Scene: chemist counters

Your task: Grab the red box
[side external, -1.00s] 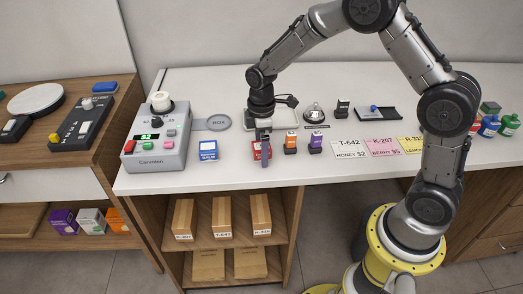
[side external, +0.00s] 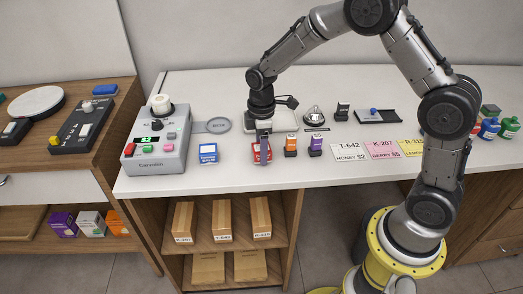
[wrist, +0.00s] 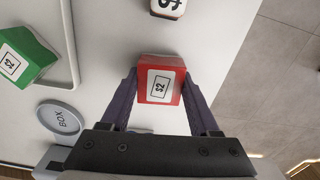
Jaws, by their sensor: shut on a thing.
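The red box (side external: 268,154) stands on the white counter in the side view, partly hidden by my gripper (side external: 262,150). In the wrist view the red box (wrist: 161,82) carries a white "$2" label. It sits between the two dark fingers of my gripper (wrist: 162,92), which are shut on its left and right sides. I cannot tell whether the box is resting on the counter or slightly lifted.
A blue-labelled box (side external: 208,153) and the grey machine (side external: 158,140) stand to the left. Orange (side external: 291,145) and purple (side external: 316,146) boxes stand close on the right, before price cards (side external: 349,151). A green box (wrist: 22,55) and a round "BOX" disc (wrist: 60,119) show in the wrist view.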

